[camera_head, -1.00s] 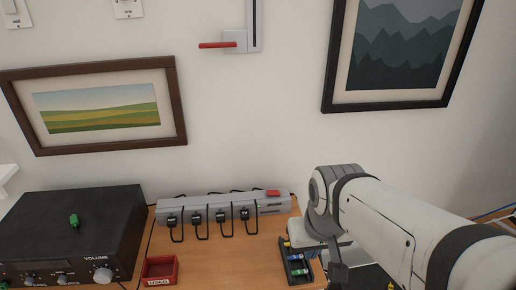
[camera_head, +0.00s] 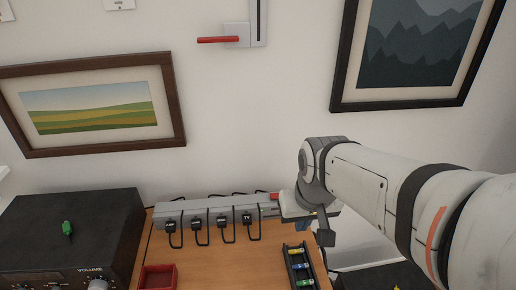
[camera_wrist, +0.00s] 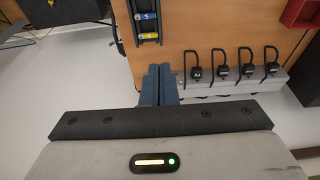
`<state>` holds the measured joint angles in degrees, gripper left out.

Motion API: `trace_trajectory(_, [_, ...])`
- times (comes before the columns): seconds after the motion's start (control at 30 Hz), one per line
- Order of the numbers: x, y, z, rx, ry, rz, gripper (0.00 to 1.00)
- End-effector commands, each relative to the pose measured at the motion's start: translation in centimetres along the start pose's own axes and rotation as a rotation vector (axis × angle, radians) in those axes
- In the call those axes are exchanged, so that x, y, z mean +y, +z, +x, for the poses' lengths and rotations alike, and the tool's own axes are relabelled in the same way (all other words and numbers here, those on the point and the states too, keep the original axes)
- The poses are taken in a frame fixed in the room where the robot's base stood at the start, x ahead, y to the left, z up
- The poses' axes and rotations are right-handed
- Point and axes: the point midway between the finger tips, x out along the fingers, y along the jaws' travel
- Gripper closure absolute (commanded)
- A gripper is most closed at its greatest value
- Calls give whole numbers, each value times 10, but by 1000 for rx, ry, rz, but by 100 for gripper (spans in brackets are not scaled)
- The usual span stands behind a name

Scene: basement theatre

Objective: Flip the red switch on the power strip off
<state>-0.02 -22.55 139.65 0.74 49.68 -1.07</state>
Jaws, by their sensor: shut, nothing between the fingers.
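The grey power strip (camera_head: 183,212) lies along the back of the wooden desk against the wall, with several black plugs in it. In the wrist view the strip (camera_wrist: 274,80) runs to the right of my gripper, and the switch is hidden behind the gripper. My gripper (camera_wrist: 159,70) has its blue fingers together and empty, beside the strip's switch end. In the head view its fingers (camera_head: 303,223) show only partly below the wrist; I cannot tell whether they touch the strip.
A black battery tray (camera_head: 300,267) lies on the desk (camera_head: 225,265) just in front of my gripper. A red tray (camera_head: 158,277) and a black amplifier (camera_head: 68,235) are to the left. A red-handled wall lever (camera_head: 218,40) is above. Plug cords loop along the strip's front.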

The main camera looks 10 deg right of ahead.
Motion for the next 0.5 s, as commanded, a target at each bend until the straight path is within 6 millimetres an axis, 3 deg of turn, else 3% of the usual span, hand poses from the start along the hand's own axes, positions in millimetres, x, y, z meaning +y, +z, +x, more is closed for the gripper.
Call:
trace_trajectory(0.13, [0, -63, 0, 7, -16, -2, 100])
trace_trajectory(0.3, [4, -135, 18, 28, -33, 0, 100])
trace_trajectory(0.5, [9, -191, 43, 48, -43, 4, 100])
